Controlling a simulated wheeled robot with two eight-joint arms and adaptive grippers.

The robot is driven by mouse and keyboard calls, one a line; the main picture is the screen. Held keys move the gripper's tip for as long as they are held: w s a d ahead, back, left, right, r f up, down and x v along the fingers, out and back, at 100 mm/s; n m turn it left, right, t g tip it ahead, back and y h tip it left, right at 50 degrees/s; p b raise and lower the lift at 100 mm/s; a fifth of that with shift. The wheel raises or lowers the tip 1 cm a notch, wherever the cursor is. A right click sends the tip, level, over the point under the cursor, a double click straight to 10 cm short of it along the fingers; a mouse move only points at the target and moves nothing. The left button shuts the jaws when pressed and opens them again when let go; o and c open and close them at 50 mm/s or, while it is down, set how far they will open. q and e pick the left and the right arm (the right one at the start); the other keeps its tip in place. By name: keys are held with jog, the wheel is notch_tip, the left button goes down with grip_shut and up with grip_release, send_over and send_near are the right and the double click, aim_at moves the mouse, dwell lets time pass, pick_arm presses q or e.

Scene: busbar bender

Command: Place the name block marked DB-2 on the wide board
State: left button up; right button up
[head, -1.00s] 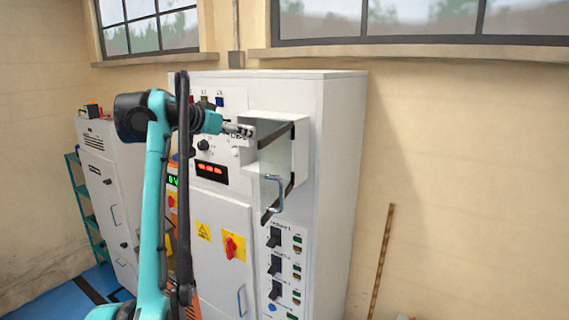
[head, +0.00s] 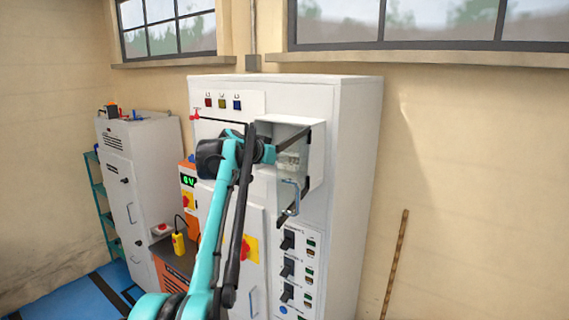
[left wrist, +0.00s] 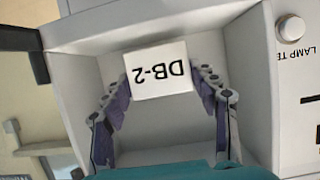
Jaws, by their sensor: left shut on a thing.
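The wide white cabinet (head: 345,190), the wide board, stands in the middle of the head view. A small box-shaped recess with an open door (head: 317,165) is at its upper right front. My left gripper (head: 290,160) is at this recess, partly hidden by my arm in the head view. In the left wrist view, the gripper (left wrist: 163,88) is shut on the white block marked DB-2 (left wrist: 158,72), with the lettering upside down. The block is between the fingertips, in front of the recess's pale inner wall; whether it touches the wall cannot be told. My right gripper is not in view.
A narrower white cabinet (head: 140,170) stands at the left, beside a teal shelf (head: 102,220). An orange machine (head: 172,270) with a yellow pendant (head: 179,243) is in front of the wide cabinet. Breaker switches (head: 288,267) are below the recess. A wooden stick (head: 395,265) leans at the right wall.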

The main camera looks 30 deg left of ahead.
pick_arm(q)
jog(key=shift+w+f, duration=0.25)
jog(key=shift+f, duration=0.5)
jog(key=shift+s, duration=0.1)
jog(key=o, duration=1.1)
jog(key=shift+o, duration=0.2)
jog(key=shift+r, duration=0.1)
jog(key=b+v, duration=0.2)
jog(key=v, duration=1)
